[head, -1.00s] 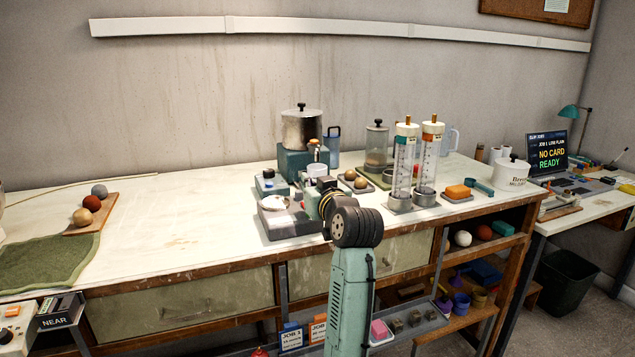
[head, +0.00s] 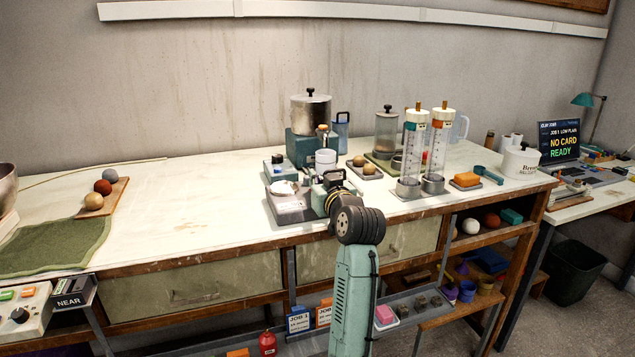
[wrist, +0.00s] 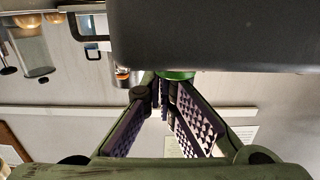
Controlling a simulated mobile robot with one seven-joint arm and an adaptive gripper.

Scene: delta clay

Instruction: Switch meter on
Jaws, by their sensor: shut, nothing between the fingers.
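No object is labelled as a meter, so I cannot tell for sure which one it is. A small pale box with a dark knob and a blue part (head: 278,166) stands on the bench, left of a white cup (head: 325,157). A flat grey device with a pale round top (head: 287,203) sits in front of it. My gripper (wrist: 162,108) is shut and empty in the wrist view. In the head view it is near the right side of the grey device, with its fingertips mostly hidden by my arm. A green rounded part (wrist: 177,75) shows just beyond the fingers.
A metal pot (head: 311,112) on a teal base stands behind. Two clear graduated cylinders (head: 413,150) and an orange block (head: 466,180) stand to the right. The bench's left middle is clear, beside clay balls and a green cloth (head: 55,243).

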